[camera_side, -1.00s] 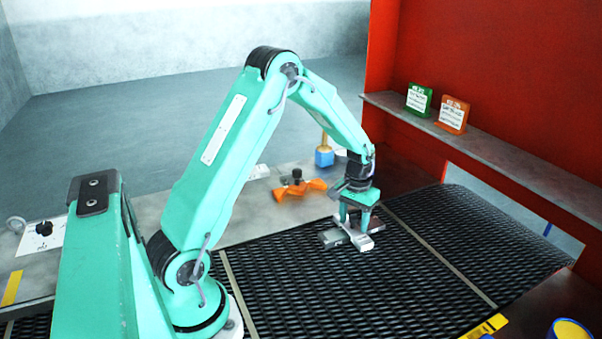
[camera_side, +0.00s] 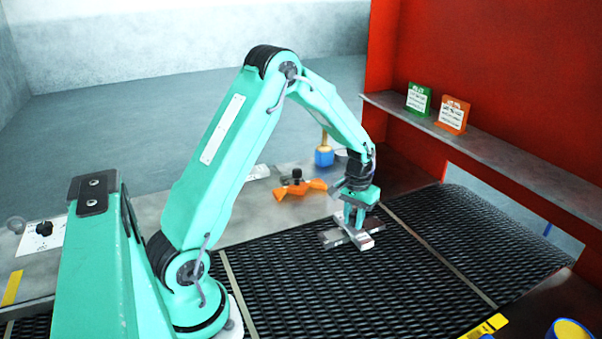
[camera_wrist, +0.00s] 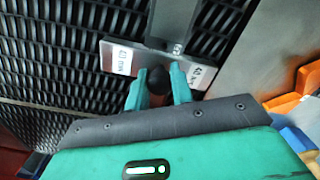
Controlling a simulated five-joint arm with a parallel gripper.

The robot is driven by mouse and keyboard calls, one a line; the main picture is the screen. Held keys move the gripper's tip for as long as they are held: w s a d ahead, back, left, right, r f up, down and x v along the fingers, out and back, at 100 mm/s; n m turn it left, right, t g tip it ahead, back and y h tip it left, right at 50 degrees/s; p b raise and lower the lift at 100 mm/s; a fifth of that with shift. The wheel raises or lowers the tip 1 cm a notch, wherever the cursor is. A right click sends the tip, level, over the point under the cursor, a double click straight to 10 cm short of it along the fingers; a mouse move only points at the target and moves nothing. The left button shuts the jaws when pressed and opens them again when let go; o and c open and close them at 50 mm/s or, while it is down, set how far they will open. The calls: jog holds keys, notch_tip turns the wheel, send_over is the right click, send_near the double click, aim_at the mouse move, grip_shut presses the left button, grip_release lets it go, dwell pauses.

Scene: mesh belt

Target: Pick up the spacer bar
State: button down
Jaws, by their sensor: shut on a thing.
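The spacer bar (camera_side: 367,242) is a grey metal piece with one long arm joined to or crossed by a wider crosspiece; I cannot tell if it is one part. It appears to lie on the dark mesh belt. In the wrist view the labelled crosspiece (camera_wrist: 146,62) carries white tags, and a grey arm runs up from it. My gripper (camera_side: 355,220) points down over the bar. In the wrist view its teal fingers (camera_wrist: 160,90) are close together on a dark round knob at the bar's near edge. The fingertips partly hide that contact.
The mesh belt (camera_side: 300,285) is mostly bare. An orange winged piece with a black knob (camera_side: 298,188) and a blue block with a yellow handle (camera_side: 324,157) stand beyond it. Green (camera_side: 419,100) and orange (camera_side: 453,115) signs stand on the ledge by the red wall.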

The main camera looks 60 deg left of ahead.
jog(key=shift+r, duration=0.8)
notch_tip(320, 180, up, 2)
jog(key=shift+r, duration=0.2)
jog(key=s+d+r, duration=0.2)
jog(key=d+r, duration=0.4)
jog(key=d, duration=0.5)
jog(key=shift+s+d+r, duration=0.2)
jog(key=shift+s+r, duration=0.1)
jog(key=shift+s, duration=0.05)
jog(key=shift+a, duration=0.15)
jog(key=m, duration=0.9)
send_near(354, 215)
jog(key=s+a, duration=0.4)
jog(key=a, duration=0.2)
jog(key=s+a+m, duration=0.3)
jog(key=a+m, duration=0.1)
jog(key=a, duration=0.3)
jog(key=s+a+m, duration=0.4)
jog(key=a, duration=0.4)
jog(key=shift+s+r+m, duration=0.15)
jog(key=shift+s+m, duration=0.1)
jog(key=shift+m, duration=0.15)
jog(key=shift+a, duration=0.15)
